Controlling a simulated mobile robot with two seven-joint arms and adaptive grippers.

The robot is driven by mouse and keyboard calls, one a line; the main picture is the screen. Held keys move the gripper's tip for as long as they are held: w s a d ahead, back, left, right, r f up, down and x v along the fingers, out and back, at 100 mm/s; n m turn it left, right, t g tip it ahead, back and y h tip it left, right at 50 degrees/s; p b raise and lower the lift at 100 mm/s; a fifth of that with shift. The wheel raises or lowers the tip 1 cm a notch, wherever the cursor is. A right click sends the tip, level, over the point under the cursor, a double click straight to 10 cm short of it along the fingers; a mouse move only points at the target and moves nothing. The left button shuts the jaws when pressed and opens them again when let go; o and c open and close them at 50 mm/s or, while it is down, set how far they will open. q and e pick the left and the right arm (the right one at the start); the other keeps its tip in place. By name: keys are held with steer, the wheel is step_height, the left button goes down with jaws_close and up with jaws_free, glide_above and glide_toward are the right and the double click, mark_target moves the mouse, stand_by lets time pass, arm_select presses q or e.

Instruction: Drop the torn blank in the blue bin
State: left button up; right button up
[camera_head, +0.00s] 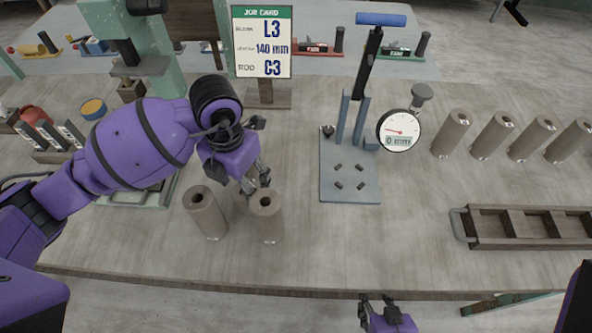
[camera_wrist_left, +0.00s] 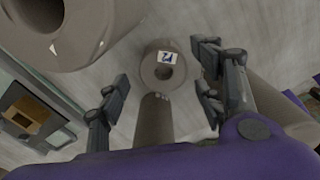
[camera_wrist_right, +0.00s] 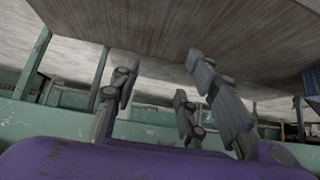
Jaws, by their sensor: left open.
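Several grey-brown hollow cylindrical blanks stand on the table. A left blank (camera_head: 206,214) and a right blank (camera_head: 268,220) show near the front edge. My left gripper (camera_head: 254,182) is above and behind them, pointing down. In the left wrist view its open fingers (camera_wrist_left: 160,92) are on either side of a blank with a small label on its top (camera_wrist_left: 150,72), with gaps visible. A larger, nearer blank (camera_wrist_left: 60,30) bears a white mark. I cannot tell which blank is torn. My right gripper (camera_head: 386,312) is open and empty below the table's front edge. No blue bin is clearly visible.
A blue-handled press with a dial gauge (camera_head: 399,130) stands mid-table. A compartmented wooden tray (camera_head: 527,243) lies right, below a row of blanks (camera_head: 492,135). A job card (camera_head: 262,42) stands behind. In the right wrist view, the table underside (camera_wrist_right: 130,30) is overhead.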

mark_target(243, 195)
arm_select(q)
step_height(243, 195, down, 5)
steer(key=shift+f, duration=0.1)
arm_select(e)
steer(key=shift+w+d, duration=0.1)
steer(key=shift+w, duration=0.3)
